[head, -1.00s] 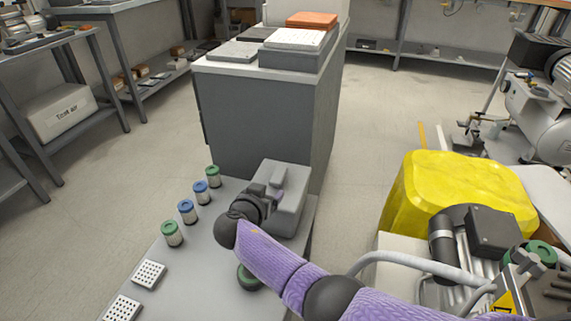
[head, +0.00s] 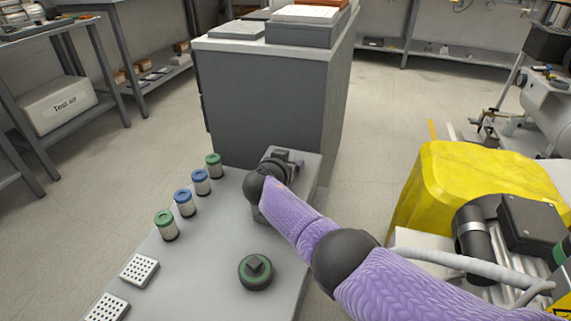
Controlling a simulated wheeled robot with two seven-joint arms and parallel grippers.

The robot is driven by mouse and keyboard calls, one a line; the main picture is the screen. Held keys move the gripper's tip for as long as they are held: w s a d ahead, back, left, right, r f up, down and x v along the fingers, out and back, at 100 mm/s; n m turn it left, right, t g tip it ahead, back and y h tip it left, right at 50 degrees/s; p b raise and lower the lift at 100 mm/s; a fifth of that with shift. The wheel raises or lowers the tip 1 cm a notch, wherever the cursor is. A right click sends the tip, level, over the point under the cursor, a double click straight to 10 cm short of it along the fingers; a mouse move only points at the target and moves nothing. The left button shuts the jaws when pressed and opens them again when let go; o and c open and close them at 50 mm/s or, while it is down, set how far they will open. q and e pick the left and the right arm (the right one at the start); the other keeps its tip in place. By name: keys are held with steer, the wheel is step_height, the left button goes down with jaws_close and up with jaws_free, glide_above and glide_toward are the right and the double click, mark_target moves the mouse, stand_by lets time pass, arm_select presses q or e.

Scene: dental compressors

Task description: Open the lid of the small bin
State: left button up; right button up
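A small grey box-like bin (head: 258,213) stands at the far end of the grey table, mostly hidden behind my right gripper and wrist. My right arm comes in from the right with a purple sleeve. My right gripper (head: 281,165) is over the far part of the bin, close to its top. Its fingertips are small and partly hidden, so I cannot tell whether they are open or whether they touch the lid. The lid's position is also unclear. My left gripper is not in view.
Green- and blue-capped jars (head: 184,203) line the table's left side, with white perforated blocks (head: 139,270) nearer. A round green-rimmed object (head: 256,271) sits nearer me. A grey cabinet (head: 265,105) stands behind the table. A yellow covered object (head: 455,195) is at right.

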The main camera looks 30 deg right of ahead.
jaws_close()
stand_by(1.2)
